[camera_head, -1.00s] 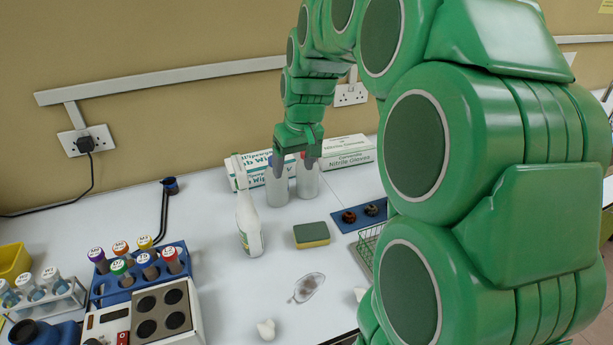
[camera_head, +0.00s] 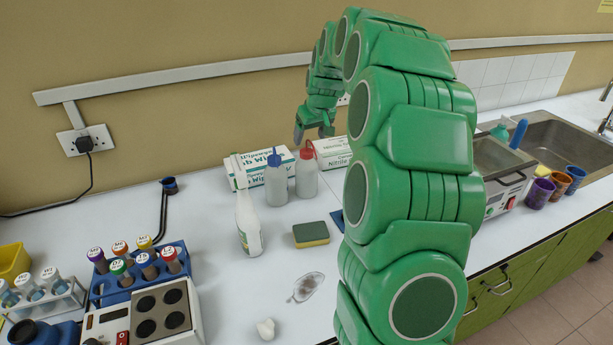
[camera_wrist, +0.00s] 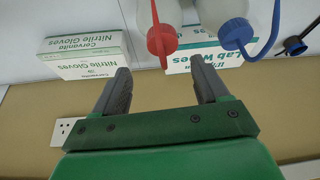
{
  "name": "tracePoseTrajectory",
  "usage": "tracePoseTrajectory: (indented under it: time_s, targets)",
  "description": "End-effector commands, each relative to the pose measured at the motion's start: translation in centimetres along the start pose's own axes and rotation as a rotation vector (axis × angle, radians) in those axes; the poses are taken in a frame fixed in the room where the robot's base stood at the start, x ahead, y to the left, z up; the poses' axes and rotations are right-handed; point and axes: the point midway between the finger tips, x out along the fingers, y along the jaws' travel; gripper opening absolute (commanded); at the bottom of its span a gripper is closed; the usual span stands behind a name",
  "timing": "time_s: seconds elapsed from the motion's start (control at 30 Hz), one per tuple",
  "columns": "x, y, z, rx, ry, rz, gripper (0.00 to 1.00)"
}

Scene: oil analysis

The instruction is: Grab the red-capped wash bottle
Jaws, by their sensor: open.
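The red-capped wash bottle (camera_head: 307,181) stands upright on the white bench, just right of the blue-capped wash bottle (camera_head: 275,187). My gripper (camera_head: 314,134) is open and empty, above and behind the red cap in the head view. In the wrist view the red-capped bottle's cap (camera_wrist: 162,42) appears ahead of the gap between my two open fingers (camera_wrist: 163,78), apart from them. The blue-capped bottle's cap (camera_wrist: 237,33) is beyond the right finger. Both bottle bodies are cut off at the top of the wrist view.
A lab wipes box (camera_head: 249,165) and a nitrile gloves box (camera_head: 331,152) stand close behind the bottles. A white spray bottle (camera_head: 247,225) stands to the left. A sponge (camera_head: 311,235) lies in front. A wall socket (camera_wrist: 66,130) shows beyond my gripper in the wrist view.

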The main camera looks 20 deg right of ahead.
Motion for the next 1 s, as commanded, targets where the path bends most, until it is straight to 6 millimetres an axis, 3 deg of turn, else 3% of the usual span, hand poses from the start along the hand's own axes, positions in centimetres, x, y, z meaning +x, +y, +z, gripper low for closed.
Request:
tracePoseTrajectory:
  time_s: [0.27,0.6,0.87,1.0]
  targets:
    - [1.8,-0.2,0.1,0.000,-0.002,-0.001,0.74]
    - [6.0,-0.6,0.4,0.001,-0.003,-0.001,0.74]
    - [6.4,-0.6,0.4,0.001,-0.002,-0.001,0.74]
    - [6.3,-0.6,0.4,0.000,-0.002,-0.001,0.57]
